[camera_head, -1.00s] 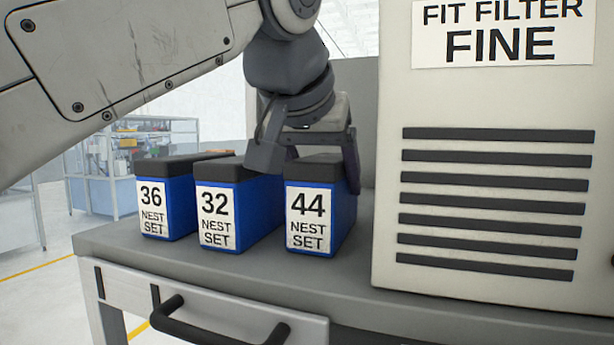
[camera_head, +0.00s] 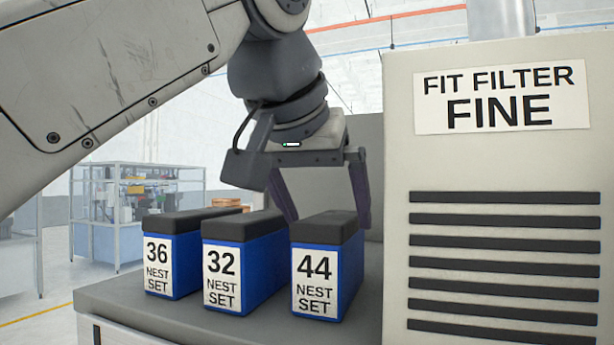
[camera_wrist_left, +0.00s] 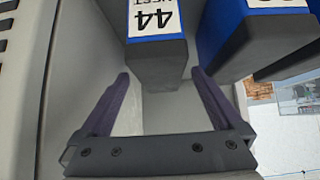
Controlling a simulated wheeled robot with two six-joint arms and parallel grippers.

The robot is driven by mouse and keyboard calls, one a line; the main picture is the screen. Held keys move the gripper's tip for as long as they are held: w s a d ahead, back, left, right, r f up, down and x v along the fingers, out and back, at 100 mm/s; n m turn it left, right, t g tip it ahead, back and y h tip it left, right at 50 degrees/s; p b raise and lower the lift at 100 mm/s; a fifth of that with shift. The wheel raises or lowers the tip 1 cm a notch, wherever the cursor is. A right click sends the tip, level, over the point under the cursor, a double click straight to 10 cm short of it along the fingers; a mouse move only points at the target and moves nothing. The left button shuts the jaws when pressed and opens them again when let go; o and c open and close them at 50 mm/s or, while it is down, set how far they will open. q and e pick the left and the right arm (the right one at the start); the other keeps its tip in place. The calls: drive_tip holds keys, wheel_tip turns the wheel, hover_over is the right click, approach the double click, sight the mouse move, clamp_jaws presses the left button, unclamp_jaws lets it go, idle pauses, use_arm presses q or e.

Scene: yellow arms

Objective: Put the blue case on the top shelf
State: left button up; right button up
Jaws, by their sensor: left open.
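Three blue cases with black lids stand in a row on the grey bench top (camera_head: 130,295). They are the case labelled 36 (camera_head: 172,268), the case labelled 32 (camera_head: 243,273) and the case labelled 44 (camera_head: 328,275). My left gripper (camera_head: 325,222) is open and empty, pointing down just behind and above the case labelled 44. In the left wrist view, the black lid of that case (camera_wrist_left: 158,67) lies ahead of the two spread fingers (camera_wrist_left: 158,88), with no contact visible. My right gripper is not in view. No shelf shows in these frames.
A beige cabinet (camera_head: 394,200) marked FIT FILTER FINE, with black slots, stands close at the right of the case labelled 44. The neighbouring case labelled 32 is close on the left. Bench space at the front left is clear.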

sight(332, 217)
use_arm(q)
drive_tip(key=v, duration=0.6)
drive_tip(key=shift+s+r, duration=0.2)
drive_tip(key=shift+r, duration=0.05)
drive_tip(key=shift+a, duration=0.1)
drive_tip(key=shift+f, duration=0.1)
drive_tip(key=x, duration=1.1)
drive_tip(key=shift+w+f, duration=0.15)
drive_tip(key=shift+f, duration=0.05)
drive_tip(key=shift+w+r, duration=0.1)
drive_tip(key=shift+w, duration=0.05)
drive_tip(key=shift+r, duration=0.75)
